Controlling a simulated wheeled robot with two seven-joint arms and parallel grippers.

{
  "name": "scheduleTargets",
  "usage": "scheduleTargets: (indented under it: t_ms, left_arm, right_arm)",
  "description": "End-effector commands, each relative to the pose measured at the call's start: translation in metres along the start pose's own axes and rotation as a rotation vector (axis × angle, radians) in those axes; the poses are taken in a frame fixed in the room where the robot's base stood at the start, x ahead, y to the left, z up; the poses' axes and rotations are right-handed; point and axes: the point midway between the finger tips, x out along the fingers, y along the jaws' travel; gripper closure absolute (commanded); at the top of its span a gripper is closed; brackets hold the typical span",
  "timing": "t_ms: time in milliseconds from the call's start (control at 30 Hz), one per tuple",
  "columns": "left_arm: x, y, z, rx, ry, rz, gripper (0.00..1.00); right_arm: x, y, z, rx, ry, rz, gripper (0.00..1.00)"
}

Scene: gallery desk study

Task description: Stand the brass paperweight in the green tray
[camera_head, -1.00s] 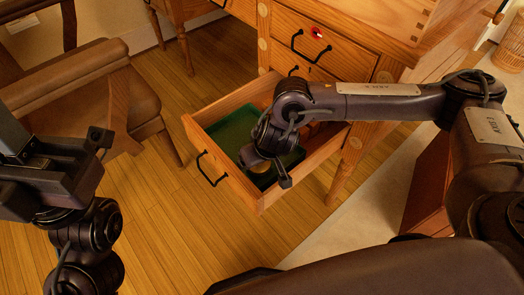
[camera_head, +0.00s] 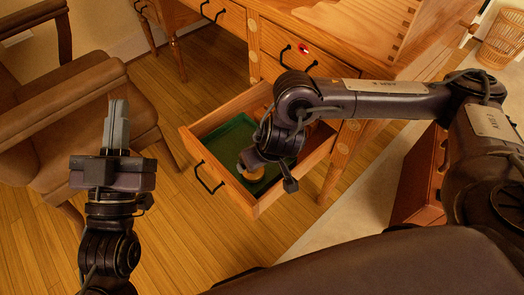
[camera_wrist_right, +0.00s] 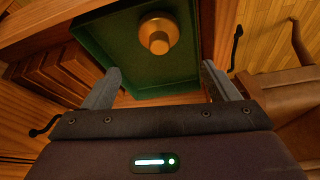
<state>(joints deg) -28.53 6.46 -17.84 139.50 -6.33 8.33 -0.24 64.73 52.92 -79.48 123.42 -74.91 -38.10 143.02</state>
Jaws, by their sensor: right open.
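The brass paperweight (camera_head: 252,172) is in the green tray (camera_head: 232,138), which lies inside the pulled-out desk drawer. In the right wrist view the paperweight (camera_wrist_right: 158,35) shows its round wide part and narrower knob facing the camera, and it appears upright on the tray floor (camera_wrist_right: 185,75). My right gripper (camera_wrist_right: 160,70) is open, with nothing between its fingers. The paperweight lies beyond the fingertips, apart from them. In the head view my right wrist hides part of the tray. My left gripper (camera_head: 118,125) is away to the left, pointing up, its fingers together and empty.
The open drawer (camera_head: 222,180) has raised wooden walls around the tray. The desk front (camera_head: 300,50) with black handles stands behind it. A brown leather chair (camera_head: 80,90) is at the left, near my left arm. Bare wooden floor lies between chair and drawer.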

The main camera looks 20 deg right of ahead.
Motion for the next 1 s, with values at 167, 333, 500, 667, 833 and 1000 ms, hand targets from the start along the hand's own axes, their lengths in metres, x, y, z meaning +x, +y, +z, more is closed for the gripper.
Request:
scheduleTargets:
  t_ms: [167, 333, 500, 667, 833, 1000]
  left_arm:
    - [-0.01, 0.002, 0.043, -0.01, -0.213, -0.001, 1.0]
    - [-0.026, 0.004, 0.079, -0.019, -0.393, -0.001, 1.0]
    - [-0.041, 0.006, 0.103, -0.025, -0.519, 0.0, 1.0]
    - [-0.048, 0.007, 0.112, -0.027, -0.572, 0.001, 1.0]
    - [-0.049, 0.007, 0.115, -0.028, -0.583, 0.001, 1.0]
    - [-0.049, 0.007, 0.114, -0.028, -0.582, 0.001, 1.0]
  right_arm:
    - [-0.011, 0.0, 0.0, 0.0, -0.001, 0.001, 0.19]
    - [-0.02, 0.0, 0.0, 0.0, -0.001, 0.0, 0.19]
    - [-0.025, 0.0, 0.0, -0.001, -0.001, 0.001, 0.19]
    - [-0.027, 0.0, 0.0, 0.0, -0.001, 0.001, 0.19]
    - [-0.027, 0.0, 0.0, 0.0, -0.001, 0.001, 0.19]
    - [-0.027, 0.0, 0.0, 0.0, -0.001, 0.001, 0.19]
